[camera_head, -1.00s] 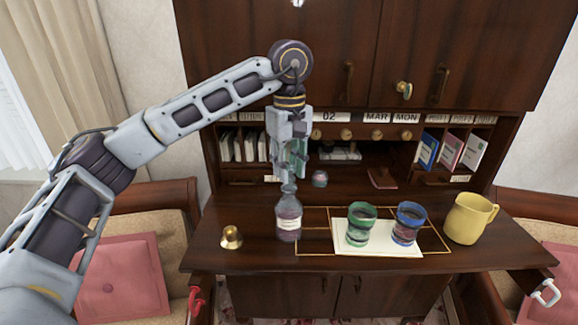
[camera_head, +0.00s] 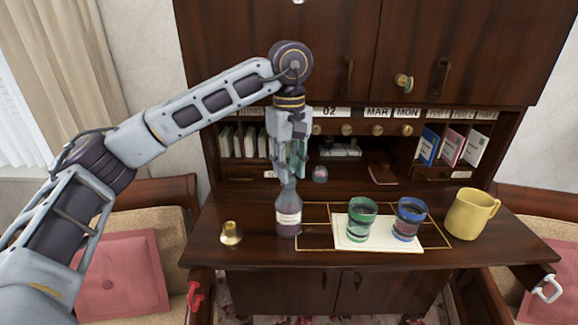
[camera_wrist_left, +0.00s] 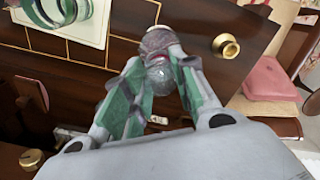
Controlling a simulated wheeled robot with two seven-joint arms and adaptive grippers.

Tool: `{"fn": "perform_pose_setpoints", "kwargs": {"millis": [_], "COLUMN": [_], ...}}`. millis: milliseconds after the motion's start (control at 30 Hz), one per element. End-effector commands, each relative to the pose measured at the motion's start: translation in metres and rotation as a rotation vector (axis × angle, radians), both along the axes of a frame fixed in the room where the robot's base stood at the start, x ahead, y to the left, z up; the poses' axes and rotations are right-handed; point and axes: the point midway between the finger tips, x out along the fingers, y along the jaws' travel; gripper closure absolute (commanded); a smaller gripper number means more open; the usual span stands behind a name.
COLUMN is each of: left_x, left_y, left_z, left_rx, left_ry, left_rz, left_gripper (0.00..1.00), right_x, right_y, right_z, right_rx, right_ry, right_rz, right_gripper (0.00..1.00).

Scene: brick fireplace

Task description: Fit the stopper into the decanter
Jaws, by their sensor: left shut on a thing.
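The decanter (camera_head: 288,215) is a dark glass bottle with a pale label, standing upright on the desk, left of the gold-lined rectangle. My left gripper (camera_head: 290,172) points down directly over its neck. In the left wrist view the gripper (camera_wrist_left: 158,88) is shut on a round, grey, glassy stopper (camera_wrist_left: 160,79). The decanter's body (camera_wrist_left: 157,41) shows just beyond the stopper. The fingers hide the stopper in the head view. I cannot tell whether it is inside the neck or just above it. My right gripper is not in view.
A brass bell-like piece (camera_head: 231,233) stands left of the decanter. To the right are a green glass (camera_head: 361,219) and a blue glass (camera_head: 409,219) on a white sheet (camera_head: 378,243), then a yellow mug (camera_head: 470,215). Shelves with pigeonholes stand close behind the gripper.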

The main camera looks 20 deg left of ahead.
Motion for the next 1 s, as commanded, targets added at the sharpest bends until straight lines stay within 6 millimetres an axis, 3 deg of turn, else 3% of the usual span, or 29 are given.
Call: {"fn": "perform_pose_setpoints", "kwargs": {"millis": [567, 600, 767, 1000], "left_x": [0.0001, 0.0001, 0.0001, 0.0001], "left_y": [0.0001, 0.0001, 0.0001, 0.0001], "left_z": [-0.0092, -0.0089, -0.0086, -0.0086], "left_rx": [0.000, 0.000, 0.000, 0.000], "left_ry": [0.000, 0.000, 0.000, 0.000], "left_rz": [0.000, 0.000, 0.000, 0.000], "left_gripper": [0.90, 0.69, 0.48, 0.48], "right_x": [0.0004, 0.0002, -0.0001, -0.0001], "right_y": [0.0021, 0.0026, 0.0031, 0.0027], "right_z": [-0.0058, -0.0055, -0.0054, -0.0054], "right_rx": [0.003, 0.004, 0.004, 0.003], "right_ry": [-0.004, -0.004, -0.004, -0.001], "right_rz": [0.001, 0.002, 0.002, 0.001], "right_gripper": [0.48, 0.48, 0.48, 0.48]}}
